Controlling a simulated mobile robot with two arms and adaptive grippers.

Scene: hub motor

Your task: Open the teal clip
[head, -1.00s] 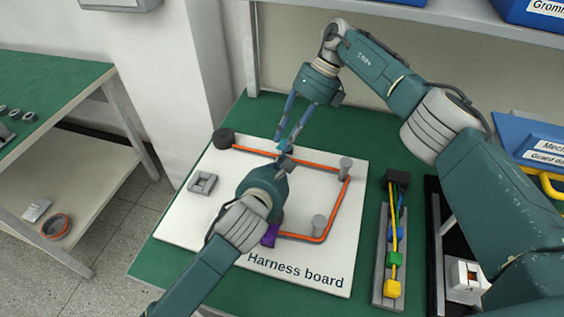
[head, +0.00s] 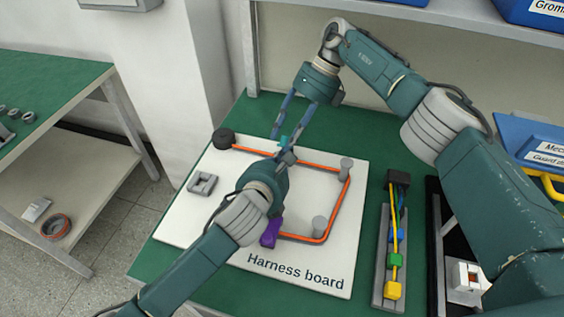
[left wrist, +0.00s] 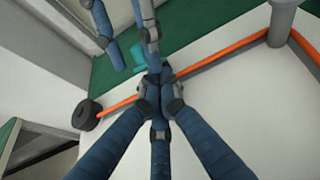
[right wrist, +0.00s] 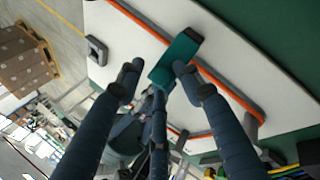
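The teal clip (head: 283,141) is at the back run of the orange cable (head: 330,167) on the white harness board (head: 235,258). It is mostly hidden by fingers in the head view. It shows as a teal block in the right wrist view (right wrist: 178,58) and partly in the left wrist view (left wrist: 138,52). My right gripper (right wrist: 158,70) is open, its fingertips spread at the clip's near end. My left gripper (left wrist: 159,88) has its fingertips together over the cable, close beside the clip; whether they pinch anything is hidden.
A purple clip (head: 271,233) is on the front of the board. Grey posts (head: 319,226) and a black round piece (head: 223,138) stand along the cable route. A grey square part (head: 202,183) lies at the left. A holder with coloured connectors (head: 394,260) is right of the board.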

